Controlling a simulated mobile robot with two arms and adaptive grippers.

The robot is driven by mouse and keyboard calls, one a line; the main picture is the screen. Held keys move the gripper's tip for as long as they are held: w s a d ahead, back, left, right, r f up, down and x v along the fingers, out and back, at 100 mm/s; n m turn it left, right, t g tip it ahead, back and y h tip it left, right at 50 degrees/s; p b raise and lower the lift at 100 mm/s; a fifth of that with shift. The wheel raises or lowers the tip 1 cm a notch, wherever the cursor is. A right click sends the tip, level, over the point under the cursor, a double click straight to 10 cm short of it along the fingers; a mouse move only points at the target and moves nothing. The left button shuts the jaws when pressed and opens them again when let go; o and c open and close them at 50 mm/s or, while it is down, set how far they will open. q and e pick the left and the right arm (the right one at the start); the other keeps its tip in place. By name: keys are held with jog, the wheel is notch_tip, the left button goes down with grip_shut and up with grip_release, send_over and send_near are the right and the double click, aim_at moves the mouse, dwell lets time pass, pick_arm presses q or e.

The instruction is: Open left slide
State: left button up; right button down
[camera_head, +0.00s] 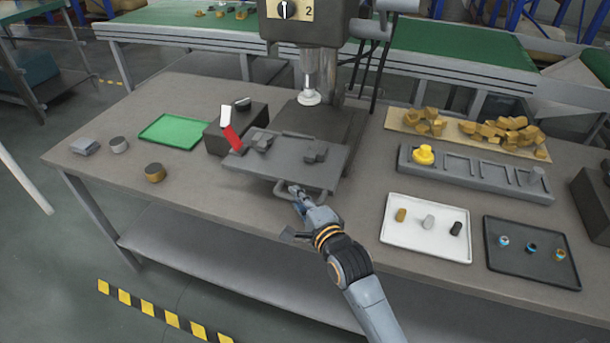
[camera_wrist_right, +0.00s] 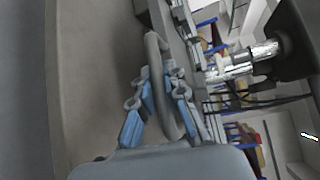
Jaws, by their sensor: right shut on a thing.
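The slide (camera_head: 322,172) is a flat grey plate under the machine's spindle, reaching forward toward the table's front edge. It carries two small dark clamp blocks. A grey bar handle (camera_head: 278,194) is on its front side. My right gripper (camera_head: 297,190) is shut on this handle. In the right wrist view the curved handle (camera_wrist_right: 152,48) runs between the blue-padded fingers of my right gripper (camera_wrist_right: 162,92). The fingers hide part of the handle. My left gripper is not in view.
The machine's spindle (camera_head: 309,85) stands above and behind the slide. A dark box (camera_head: 216,139) with a red and white piece is at its left. A green tray (camera_head: 174,132) lies farther left. A white tray (camera_head: 390,232) and a dark tray (camera_head: 497,262) are at the right.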

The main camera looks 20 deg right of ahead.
jog(key=shift+s+a, duration=0.55)
jog(key=shift+s, duration=0.3)
jog(key=c, duration=1.3)
grip_release()
jog(key=shift+w+d, duration=0.1)
jog(key=shift+w, duration=0.05)
jog(key=shift+c, duration=0.2)
jog(key=v, duration=1.2)
jog(key=shift+f, duration=0.1)
